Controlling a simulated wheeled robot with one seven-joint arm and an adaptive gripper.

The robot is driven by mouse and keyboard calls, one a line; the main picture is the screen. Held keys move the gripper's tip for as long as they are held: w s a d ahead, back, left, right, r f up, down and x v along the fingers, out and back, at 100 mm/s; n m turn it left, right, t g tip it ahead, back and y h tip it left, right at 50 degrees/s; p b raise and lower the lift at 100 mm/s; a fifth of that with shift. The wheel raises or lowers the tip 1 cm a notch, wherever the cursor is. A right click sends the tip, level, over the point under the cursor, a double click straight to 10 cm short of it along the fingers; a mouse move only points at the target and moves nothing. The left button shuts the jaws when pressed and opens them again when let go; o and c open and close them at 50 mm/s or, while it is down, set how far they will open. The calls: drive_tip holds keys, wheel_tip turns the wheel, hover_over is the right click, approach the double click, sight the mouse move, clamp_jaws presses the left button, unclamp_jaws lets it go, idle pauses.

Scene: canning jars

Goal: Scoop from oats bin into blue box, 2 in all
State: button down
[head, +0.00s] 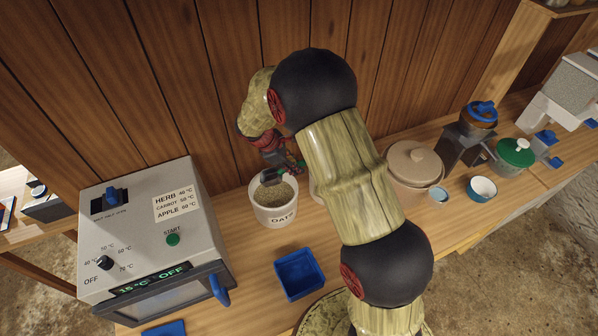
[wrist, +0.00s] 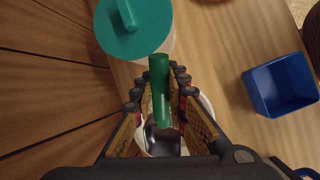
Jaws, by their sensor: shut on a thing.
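The oats bin (head: 276,216) is a white tub labelled OATS, filled with tan oats, on the counter in the head view. My gripper (head: 281,158) is above its back edge, pointing down. In the wrist view the fingers (wrist: 160,95) are shut on the green handle of a scoop (wrist: 160,85). The scoop's grey metal bowl (head: 270,177) is at the oats bin's mouth; I cannot tell whether it holds oats. The bin's white rim (wrist: 208,106) shows partly behind the fingers. The blue box (head: 299,274) is an open square box, looking empty, in front of the bin; it also shows in the wrist view (wrist: 281,88).
A grey dryer (head: 150,230) with dials stands left. A teal-lidded tub (wrist: 132,32) stands close to the bin in the wrist view. A beige lidded pot (head: 414,165), a white-blue bowl (head: 482,189) and a green-lidded container (head: 515,155) stand right. A wooden wall is behind.

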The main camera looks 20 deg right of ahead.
drive_tip(key=f+b, duration=0.3)
drive_tip(key=f, duration=0.1)
drive_tip(key=f+b, duration=0.3)
drive_tip(key=f, duration=0.2)
drive_tip(key=shift+s+d, duration=0.2)
wheel_tip(320, 180, up, 9)
drive_tip(key=p, duration=0.6)
drive_tip(key=shift+f, duration=0.1)
drive_tip(key=shift+s+d+f+y+p, duration=0.1)
drive_tip(key=shift+s+d+y+p, duration=0.15)
drive_tip(key=shift+p, duration=0.25)
drive_tip(key=f+y+p, duration=0.1)
drive_tip(key=p, duration=0.1)
drive_tip(key=d+f+t+y+p, duration=0.1)
drive_tip(key=p, duration=0.1)
drive_tip(key=f+y+p, duration=0.1)
drive_tip(key=y+p, duration=0.1)
drive_tip(key=p, duration=0.1)
drive_tip(key=shift+s+d+f+m+t, duration=0.2)
drive_tip(key=shift+s+d+m+t, duration=0.1)
drive_tip(key=shift+t, duration=0.1)
drive_tip(key=shift+d+f+p, duration=0.1)
drive_tip(key=shift+f+p, duration=0.05)
drive_tip(key=shift+p, duration=0.5)
drive_tip(key=shift+d+f+p, duration=0.1)
drive_tip(key=shift+f+p, duration=0.1)
drive_tip(key=shift+p, duration=0.1)
